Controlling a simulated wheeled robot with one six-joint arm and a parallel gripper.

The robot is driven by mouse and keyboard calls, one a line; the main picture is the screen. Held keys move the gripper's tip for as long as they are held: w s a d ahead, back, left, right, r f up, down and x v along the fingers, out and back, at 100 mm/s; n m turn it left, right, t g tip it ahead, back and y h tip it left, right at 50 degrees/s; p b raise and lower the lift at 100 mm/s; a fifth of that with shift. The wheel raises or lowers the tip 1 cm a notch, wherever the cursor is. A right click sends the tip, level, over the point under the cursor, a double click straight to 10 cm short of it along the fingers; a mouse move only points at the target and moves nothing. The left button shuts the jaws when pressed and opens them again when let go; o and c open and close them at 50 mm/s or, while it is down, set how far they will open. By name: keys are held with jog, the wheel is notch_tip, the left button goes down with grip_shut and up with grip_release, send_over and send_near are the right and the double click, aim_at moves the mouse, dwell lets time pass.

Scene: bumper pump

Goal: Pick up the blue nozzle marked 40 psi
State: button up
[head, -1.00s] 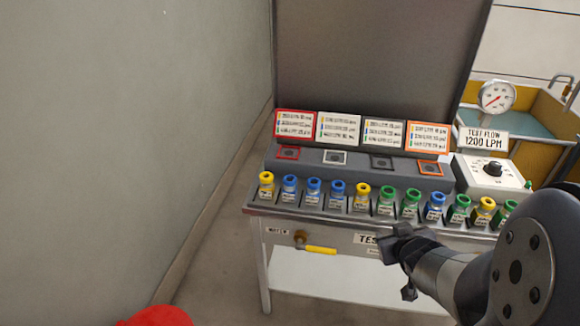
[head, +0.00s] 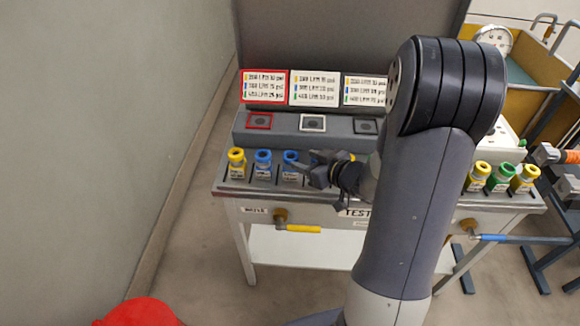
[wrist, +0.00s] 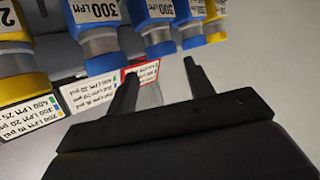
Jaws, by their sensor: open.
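Blue nozzles stand in a row in the rack on the test table; two show in the head view, a left one (head: 263,163) and one beside it (head: 290,165), partly behind my gripper (head: 315,163). In the wrist view a row of blue nozzles hangs across the top: a left one (wrist: 97,35), a middle one (wrist: 153,25) and a right one (wrist: 189,22). Their labels read 300 LPM; I cannot read a psi mark on them. My gripper (wrist: 163,85) is open and empty, its fingers apart close to the blue nozzles.
Yellow nozzles stand at the left end (head: 236,163) and toward the right (head: 479,177), with a green one (head: 501,177) beside it. Label cards, including a red-framed one (head: 264,87), stand behind. My arm hides the middle of the rack.

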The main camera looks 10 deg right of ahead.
aim_at(292, 156)
jog(key=shift+x, duration=2.7)
jog(key=shift+s+a, duration=0.1)
jog(key=shift+a, duration=0.05)
jog(key=shift+c, duration=0.3)
grip_shut()
